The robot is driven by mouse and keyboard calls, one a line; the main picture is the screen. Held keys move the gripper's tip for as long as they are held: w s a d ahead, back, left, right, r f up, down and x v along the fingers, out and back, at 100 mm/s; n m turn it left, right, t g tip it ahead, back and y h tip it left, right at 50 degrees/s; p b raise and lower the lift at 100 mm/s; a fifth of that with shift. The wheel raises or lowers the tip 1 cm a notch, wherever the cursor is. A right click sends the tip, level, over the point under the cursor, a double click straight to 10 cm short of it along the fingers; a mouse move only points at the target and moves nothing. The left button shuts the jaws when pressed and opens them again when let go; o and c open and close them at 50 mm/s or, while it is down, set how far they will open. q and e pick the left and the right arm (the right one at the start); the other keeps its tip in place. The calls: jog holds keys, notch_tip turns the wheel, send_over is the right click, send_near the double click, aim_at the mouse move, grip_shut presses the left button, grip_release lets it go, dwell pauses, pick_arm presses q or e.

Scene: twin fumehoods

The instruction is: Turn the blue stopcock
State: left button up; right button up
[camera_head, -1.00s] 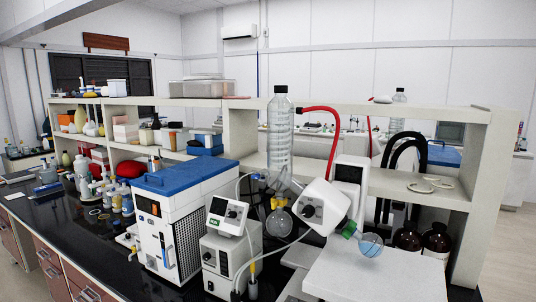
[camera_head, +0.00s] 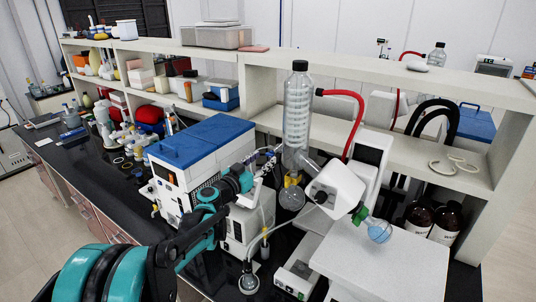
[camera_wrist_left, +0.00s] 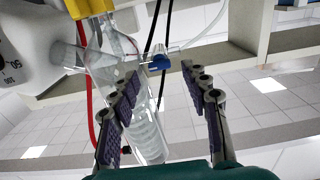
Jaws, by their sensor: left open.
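The blue stopcock (camera_wrist_left: 160,62) shows in the left wrist view on a thin clear glass side tube, beside the glass condenser (camera_wrist_left: 140,120). My left gripper (camera_wrist_left: 159,72) is open. Its two purple-padded fingers lie on either side of the stopcock in that picture, with nothing held between them. I cannot tell whether the stopcock is at fingertip depth. In the head view, my left gripper (camera_head: 264,158) reaches up to the left side of the tall condenser (camera_head: 298,110). The stopcock is too small and crowded there to make out clearly.
The rotary evaporator's white head (camera_head: 335,190) and round flask (camera_head: 377,231) stand right of the gripper. A blue-topped chiller (camera_head: 203,140) stands left. A red hose (camera_head: 356,115) curves from the condenser. A pale shelf (camera_head: 400,155) runs behind.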

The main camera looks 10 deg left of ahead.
aim_at(268, 155)
pick_arm(q)
jog(key=x, duration=0.2)
jog(key=shift+w, duration=0.25)
jog(key=shift+w+d, duration=0.15)
jog(key=shift+w, duration=0.05)
grip_shut()
